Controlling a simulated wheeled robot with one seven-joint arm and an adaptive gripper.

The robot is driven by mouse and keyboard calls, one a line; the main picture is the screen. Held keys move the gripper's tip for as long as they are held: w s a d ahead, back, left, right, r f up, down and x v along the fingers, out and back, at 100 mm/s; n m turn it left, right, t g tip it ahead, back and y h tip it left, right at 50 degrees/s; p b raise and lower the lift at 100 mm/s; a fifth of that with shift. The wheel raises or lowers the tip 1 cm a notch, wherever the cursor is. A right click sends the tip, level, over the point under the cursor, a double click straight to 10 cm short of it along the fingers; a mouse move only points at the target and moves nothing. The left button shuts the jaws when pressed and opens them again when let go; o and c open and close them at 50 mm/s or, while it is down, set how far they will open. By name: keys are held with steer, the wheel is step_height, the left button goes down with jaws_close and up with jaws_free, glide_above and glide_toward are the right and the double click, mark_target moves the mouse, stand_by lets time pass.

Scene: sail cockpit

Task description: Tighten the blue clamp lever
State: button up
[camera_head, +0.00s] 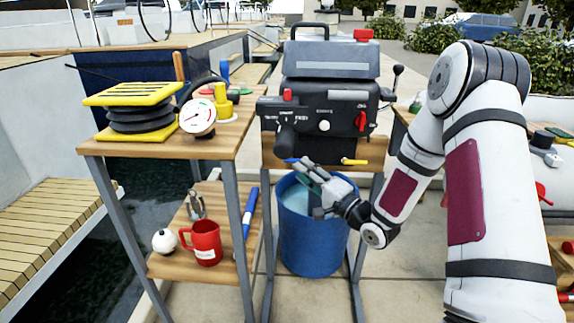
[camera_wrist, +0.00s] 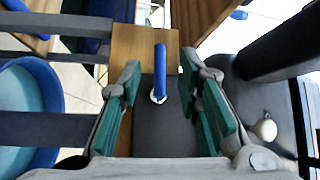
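The blue clamp lever (camera_head: 291,160) sticks out at the lower left front of the dark machine (camera_head: 325,100), by the edge of its wooden stand. In the wrist view the blue lever (camera_wrist: 160,70) points up the picture from a pale round pivot, in line with the gap between my fingers. My gripper (camera_head: 308,174) is just below and right of the lever in the head view. Its green-padded fingers (camera_wrist: 168,88) are apart, one on each side of the lever, with gaps showing. I cannot tell how far the lever reaches between the pads.
A yellow lever (camera_head: 354,161) is on the same front edge, to the right. A blue barrel (camera_head: 311,245) stands below my gripper. The left wooden table (camera_head: 150,150) holds a yellow and black stack and a gauge; a red mug (camera_head: 206,243) is on its lower shelf.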

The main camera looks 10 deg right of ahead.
mark_target(287, 160)
steer(key=b+x, duration=0.2)
steer(key=x, duration=0.5)
steer(key=shift+w+a, duration=0.1)
steer(key=shift+w, duration=0.15)
jaws_close()
